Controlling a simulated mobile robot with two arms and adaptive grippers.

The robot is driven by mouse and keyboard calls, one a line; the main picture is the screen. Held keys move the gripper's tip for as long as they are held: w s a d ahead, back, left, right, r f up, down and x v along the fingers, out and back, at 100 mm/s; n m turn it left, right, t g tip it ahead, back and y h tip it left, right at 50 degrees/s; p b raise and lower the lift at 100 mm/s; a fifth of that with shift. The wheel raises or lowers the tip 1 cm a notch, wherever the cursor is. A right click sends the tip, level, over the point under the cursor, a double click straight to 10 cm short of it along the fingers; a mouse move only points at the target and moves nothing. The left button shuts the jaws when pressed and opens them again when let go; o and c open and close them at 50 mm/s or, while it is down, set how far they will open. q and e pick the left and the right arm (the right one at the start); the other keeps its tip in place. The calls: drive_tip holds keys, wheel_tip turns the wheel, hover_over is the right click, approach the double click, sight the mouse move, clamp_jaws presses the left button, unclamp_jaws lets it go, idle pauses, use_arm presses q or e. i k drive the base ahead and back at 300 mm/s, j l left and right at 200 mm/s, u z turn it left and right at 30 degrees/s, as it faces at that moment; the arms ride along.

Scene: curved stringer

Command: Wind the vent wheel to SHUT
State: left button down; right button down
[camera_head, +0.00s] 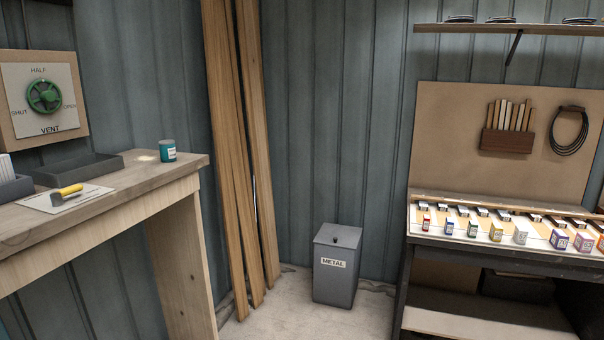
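The green vent wheel (44,96) is mounted on a white plate (22,76) labelled VENT, on a tan box at the far left. The labels around it read SHUT on its left, HALF above and OPEN on its right. The wheel's pointer is too small to read, so I cannot tell its setting. Neither of my grippers shows in the head view.
A wooden bench (130,184) below the vent holds a dark tray (78,172), a yellow-handled tool (68,193) on a sheet, and a teal can (168,151). Some floor is clear.

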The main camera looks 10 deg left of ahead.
sight(43, 96)
drive_tip(key=u, duration=1.5)
